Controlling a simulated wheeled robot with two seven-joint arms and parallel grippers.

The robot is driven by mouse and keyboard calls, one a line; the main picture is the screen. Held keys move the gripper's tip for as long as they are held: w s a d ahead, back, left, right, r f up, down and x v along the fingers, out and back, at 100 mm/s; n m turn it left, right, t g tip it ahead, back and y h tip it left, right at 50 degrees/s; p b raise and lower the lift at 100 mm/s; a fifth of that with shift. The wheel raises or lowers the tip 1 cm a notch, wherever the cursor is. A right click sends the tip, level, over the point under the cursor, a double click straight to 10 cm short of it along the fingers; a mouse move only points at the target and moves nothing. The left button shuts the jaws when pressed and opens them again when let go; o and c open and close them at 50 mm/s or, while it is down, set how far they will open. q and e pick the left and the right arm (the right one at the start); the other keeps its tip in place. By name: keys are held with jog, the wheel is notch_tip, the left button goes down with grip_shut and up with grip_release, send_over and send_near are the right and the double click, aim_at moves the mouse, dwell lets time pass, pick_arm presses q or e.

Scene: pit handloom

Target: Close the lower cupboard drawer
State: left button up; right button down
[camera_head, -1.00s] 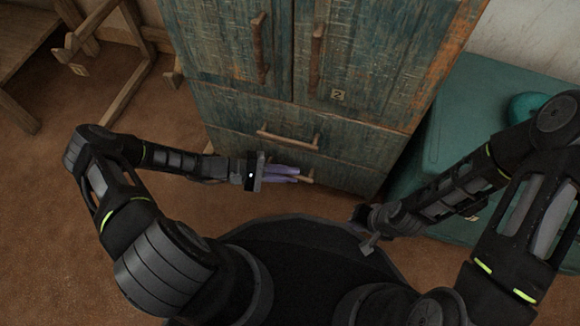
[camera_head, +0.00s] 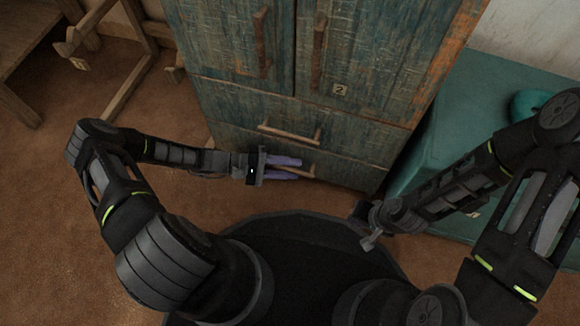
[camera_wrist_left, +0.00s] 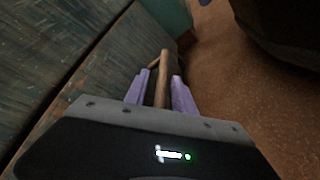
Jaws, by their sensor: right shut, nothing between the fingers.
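The lower cupboard drawer (camera_head: 345,172) is at the bottom of the worn blue-green cupboard, below another drawer (camera_head: 350,130). I cannot tell how far its front stands out from the cupboard. Its wooden bar handle (camera_head: 309,172) is partly hidden by my left gripper (camera_head: 285,168) in the head view. In the left wrist view the handle (camera_wrist_left: 162,75) runs between the two lilac fingers of the left gripper (camera_wrist_left: 160,92), with narrow gaps beside it. The fingers are apart. My right gripper (camera_head: 369,241) is shut and empty, held low away from the cupboard.
Cupboard doors (camera_head: 370,50) with upright handles are above the drawers. A teal chest (camera_head: 470,110) stands close on the right. A wooden frame (camera_head: 125,75) stands at the left. Brown floor (camera_head: 60,200) is clear at the left.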

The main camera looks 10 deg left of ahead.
pick_arm(q)
jog(key=shift+r, duration=0.1)
jog(key=p+v, duration=0.2)
jog(key=v, duration=0.4)
jog(key=shift+a, duration=0.25)
jog(key=shift+s+a+r, duration=0.1)
jog(key=shift+s+a, duration=0.15)
jog(key=shift+a, duration=0.3)
jog(key=shift+a, duration=0.1)
